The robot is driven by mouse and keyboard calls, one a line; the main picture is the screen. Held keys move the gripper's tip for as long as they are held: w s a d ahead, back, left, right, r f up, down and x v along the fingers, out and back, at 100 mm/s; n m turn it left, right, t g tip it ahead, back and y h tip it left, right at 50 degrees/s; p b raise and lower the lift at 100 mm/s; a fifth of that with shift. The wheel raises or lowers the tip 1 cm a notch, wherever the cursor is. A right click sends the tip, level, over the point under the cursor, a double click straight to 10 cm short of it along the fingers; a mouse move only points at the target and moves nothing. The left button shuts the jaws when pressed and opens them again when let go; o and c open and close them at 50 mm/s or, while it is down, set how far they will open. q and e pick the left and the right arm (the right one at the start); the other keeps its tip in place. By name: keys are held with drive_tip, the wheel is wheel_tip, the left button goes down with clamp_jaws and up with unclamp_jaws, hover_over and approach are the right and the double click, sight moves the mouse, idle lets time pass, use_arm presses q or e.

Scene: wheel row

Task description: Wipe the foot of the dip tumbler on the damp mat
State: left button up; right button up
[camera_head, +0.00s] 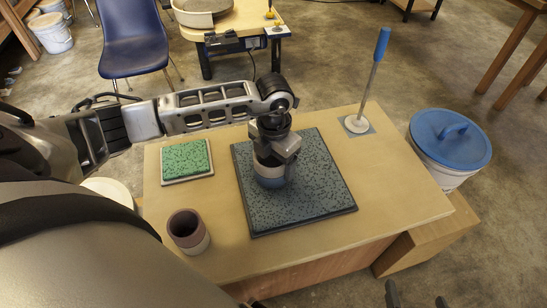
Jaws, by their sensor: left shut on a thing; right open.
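My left gripper (274,148) points down and is shut on a tumbler (271,179), which has a pale upper band and a blue-grey lower part. The gripper hides much of its top. The tumbler is upright over the middle of a large dark blue-grey speckled mat (310,190), which looks like the damp mat. I cannot tell whether its foot touches the mat. My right gripper (416,298) is open and empty at the bottom edge, in front of the table.
A brown and grey cup (188,232) stands at the table's front left. A green speckled pad (187,158) lies behind it. A blue-handled tool (374,70) stands upright at the back right. A blue-lidded bucket (449,140) stands right of the table (400,200). The table's front right is clear.

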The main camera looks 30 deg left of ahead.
use_arm(q)
drive_tip(key=shift+f, duration=0.15)
drive_tip(key=shift+f, duration=0.35)
idle(0.4)
drive_tip(key=shift+w, duration=0.1)
drive_tip(key=shift+w+d+r, duration=0.15)
drive_tip(key=shift+w+d, duration=0.9)
drive_tip(key=shift+w, duration=0.05)
drive_tip(key=shift+w+d, duration=2)
drive_tip(key=shift+w, duration=0.2)
drive_tip(key=shift+s+a, duration=1.55)
drive_tip(key=shift+s, duration=0.2)
drive_tip(key=shift+s+a, duration=1.55)
drive_tip(key=shift+s, duration=0.15)
drive_tip(key=shift+w+d, duration=1.55)
drive_tip(key=shift+w, duration=0.2)
drive_tip(key=shift+w+d, duration=1.55)
drive_tip(key=shift+w, duration=0.15)
wheel_tip(320, 180, up, 7)
